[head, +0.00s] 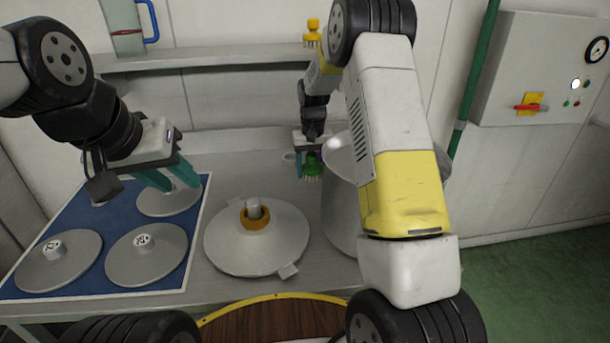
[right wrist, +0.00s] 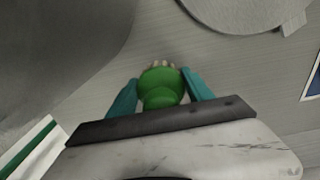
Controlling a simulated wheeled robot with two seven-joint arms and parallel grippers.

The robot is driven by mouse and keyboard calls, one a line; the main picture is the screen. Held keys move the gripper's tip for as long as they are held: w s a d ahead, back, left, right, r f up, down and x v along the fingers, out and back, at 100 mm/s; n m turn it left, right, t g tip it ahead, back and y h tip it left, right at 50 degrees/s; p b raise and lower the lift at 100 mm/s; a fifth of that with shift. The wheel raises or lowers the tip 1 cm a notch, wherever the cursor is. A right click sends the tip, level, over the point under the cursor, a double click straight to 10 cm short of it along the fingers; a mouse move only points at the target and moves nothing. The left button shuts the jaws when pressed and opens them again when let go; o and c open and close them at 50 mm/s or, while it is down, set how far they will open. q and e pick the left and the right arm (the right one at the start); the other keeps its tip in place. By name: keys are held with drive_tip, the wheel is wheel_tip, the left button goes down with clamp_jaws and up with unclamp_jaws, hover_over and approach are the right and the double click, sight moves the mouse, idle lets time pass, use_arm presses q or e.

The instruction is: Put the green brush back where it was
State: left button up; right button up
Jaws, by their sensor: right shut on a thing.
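The green brush (head: 313,168) is between the fingers of my right gripper (head: 311,158), which is shut on it, above the back part of the worktop. In the right wrist view the green brush (right wrist: 162,86) sits between the two teal fingers, with its pale bristles pointing away from the gripper. A yellow brush (head: 312,30) stands on the wall shelf (head: 215,57), above and behind my right gripper. My left gripper (head: 178,184) is open and empty, above the rear disc on the blue mat. My right arm hides part of the shelf's right side.
Grey discs (head: 147,255) lie on the blue mat (head: 80,219) at left. A larger disc (head: 285,252) with an orange ring (head: 257,217) lies at the middle. A grey metal thing (head: 341,222) is partly hidden by my right arm. A jug with a blue handle (head: 150,20) stands on the shelf.

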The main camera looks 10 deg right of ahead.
sight(312, 154)
drive_tip(key=shift+f, duration=2.9)
drive_tip(key=shift+f, duration=0.1)
drive_tip(key=o, duration=1.3)
drive_tip(key=shift+a, duration=0.1)
wheel_tip(312, 154, up, 12)
drive_tip(key=shift+s+r, duration=0.1)
drive_tip(key=shift+r, duration=0.05)
